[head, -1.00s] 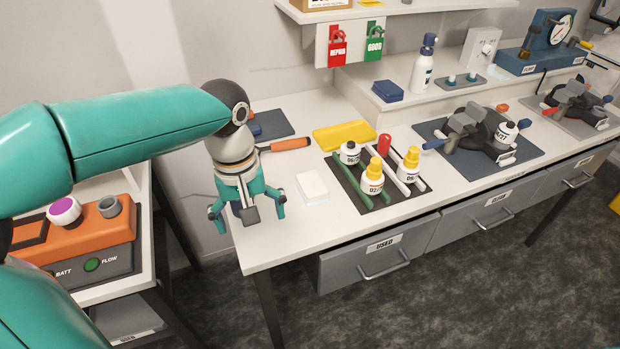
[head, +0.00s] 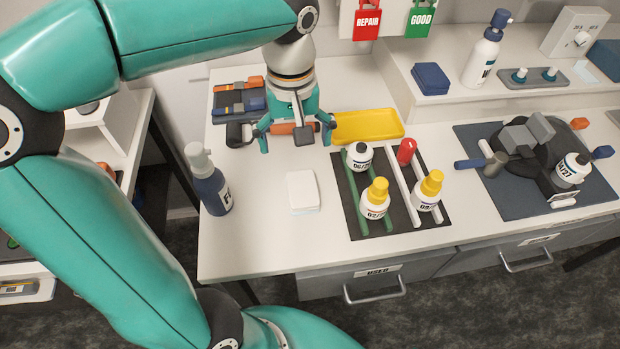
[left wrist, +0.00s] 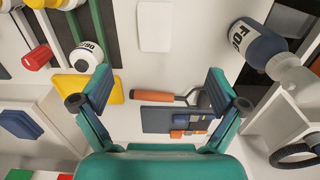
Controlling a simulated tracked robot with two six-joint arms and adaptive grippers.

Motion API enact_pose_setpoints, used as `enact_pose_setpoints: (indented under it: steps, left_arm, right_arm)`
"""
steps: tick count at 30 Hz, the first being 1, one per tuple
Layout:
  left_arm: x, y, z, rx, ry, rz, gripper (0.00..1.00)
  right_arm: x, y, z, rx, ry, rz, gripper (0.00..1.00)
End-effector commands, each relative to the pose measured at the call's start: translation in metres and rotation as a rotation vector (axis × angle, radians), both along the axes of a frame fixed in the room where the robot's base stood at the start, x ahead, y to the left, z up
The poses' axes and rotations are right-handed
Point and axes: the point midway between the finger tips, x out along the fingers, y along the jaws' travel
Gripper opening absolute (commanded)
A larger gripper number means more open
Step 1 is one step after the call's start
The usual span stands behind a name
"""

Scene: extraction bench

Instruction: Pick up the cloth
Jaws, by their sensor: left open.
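A white, flat, folded cloth-like pad (head: 303,192) lies on the bench left of the bottle rack. It also shows at the top of the left wrist view (left wrist: 155,25). A dark blue folded block (head: 430,79), possibly also cloth, lies on the raised shelf. My left gripper (head: 295,137) is open and empty, fingers pointing down, above the back of the bench behind the white pad. It is over an orange-handled tool (left wrist: 150,94) and partly hides it in the head view. My right gripper is not in view.
A dark blue spray bottle (head: 209,180) stands at the bench's left edge. A yellow tray (head: 368,126) and a rack with several bottles (head: 442,226) are right of the gripper. A dark blue mat (head: 232,100) with tools lies behind left. Bench around the pad is clear.

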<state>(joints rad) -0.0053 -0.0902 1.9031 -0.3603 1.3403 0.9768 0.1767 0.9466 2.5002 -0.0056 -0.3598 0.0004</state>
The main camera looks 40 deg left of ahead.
Motion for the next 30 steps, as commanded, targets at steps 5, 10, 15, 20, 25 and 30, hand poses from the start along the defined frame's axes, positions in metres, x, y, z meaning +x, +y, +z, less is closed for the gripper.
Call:
enact_pose_setpoints:
  steps: [5,10,15,20,25,30]
  left_arm:
    - [0.000,0.002,-0.037,0.000,0.011,0.007,0.97]
    - [-0.001,0.002,-0.074,-0.001,0.012,0.009,0.97]
    - [-0.001,0.003,-0.099,0.000,0.009,0.010,0.97]
    - [0.000,0.003,-0.109,-0.001,0.007,0.011,0.97]
    - [0.002,0.000,-0.122,0.000,0.011,0.009,0.97]
    - [0.005,-0.002,-0.148,0.000,0.011,0.010,0.97]
  right_arm:
    - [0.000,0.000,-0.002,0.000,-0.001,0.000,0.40]
    - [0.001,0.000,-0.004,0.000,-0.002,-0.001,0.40]
    - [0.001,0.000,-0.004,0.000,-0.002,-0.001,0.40]
    - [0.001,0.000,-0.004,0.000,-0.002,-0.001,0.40]
    - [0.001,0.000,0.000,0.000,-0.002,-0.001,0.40]
    - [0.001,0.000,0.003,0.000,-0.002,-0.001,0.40]
